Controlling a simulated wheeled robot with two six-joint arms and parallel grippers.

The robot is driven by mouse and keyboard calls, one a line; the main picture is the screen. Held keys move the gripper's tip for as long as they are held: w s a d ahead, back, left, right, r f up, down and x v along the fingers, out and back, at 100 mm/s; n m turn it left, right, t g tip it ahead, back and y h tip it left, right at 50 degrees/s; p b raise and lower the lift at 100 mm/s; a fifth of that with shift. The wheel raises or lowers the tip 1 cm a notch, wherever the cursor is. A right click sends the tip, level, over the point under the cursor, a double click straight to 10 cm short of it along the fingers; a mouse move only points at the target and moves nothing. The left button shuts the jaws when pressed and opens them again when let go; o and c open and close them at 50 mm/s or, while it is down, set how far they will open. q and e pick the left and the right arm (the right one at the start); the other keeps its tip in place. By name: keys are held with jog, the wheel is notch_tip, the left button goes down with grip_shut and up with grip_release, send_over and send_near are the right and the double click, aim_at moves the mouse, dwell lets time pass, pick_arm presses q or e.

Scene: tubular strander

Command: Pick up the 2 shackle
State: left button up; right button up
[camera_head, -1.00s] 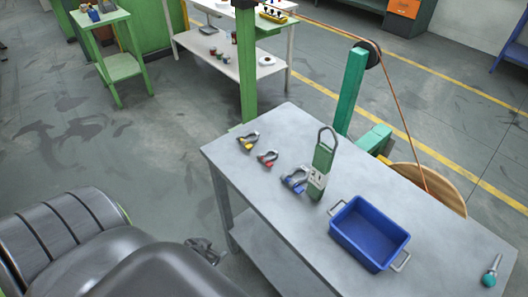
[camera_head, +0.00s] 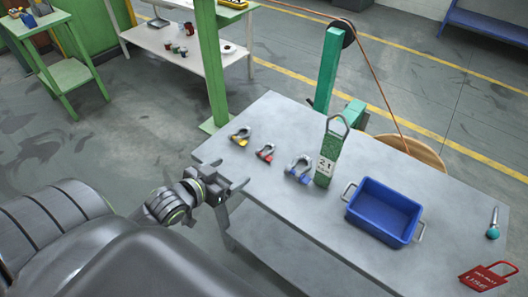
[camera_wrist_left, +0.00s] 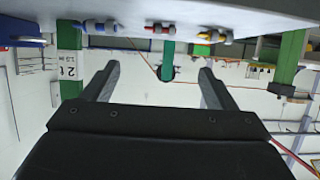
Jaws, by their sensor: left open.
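Three shackles lie in a row on the grey table (camera_head: 285,220): one with a yellow pin (camera_head: 240,136), one with a red pin (camera_head: 265,152) and a larger one with a blue pin (camera_head: 300,169). A green block with a handle (camera_head: 329,160) stands beside the blue one; its label reads "2 t" in the left wrist view (camera_wrist_left: 68,70). I cannot read a size on any shackle. My left gripper (camera_head: 234,187) is open and empty by the table's left edge, apart from the shackles. The left wrist view shows the shackles beyond the spread fingers (camera_wrist_left: 157,85). My right gripper is not in view.
A blue bin (camera_head: 385,210) with side handles stands right of the green block. A teal-handled tool (camera_head: 493,225) and a red tag-like object (camera_head: 487,277) are at the right. A green post (camera_head: 211,70) rises behind the table. The table's front middle is clear.

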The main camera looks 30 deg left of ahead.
pick_arm(q)
send_near(263, 154)
jog(key=x, duration=0.5)
jog(key=shift+w+p, duration=0.15)
jog(key=shift+p, duration=0.25)
jog(key=shift+p+x, duration=0.35)
jog(key=shift+x, duration=1.8)
jog(key=shift+f, duration=0.1)
jog(key=c, duration=1.2)
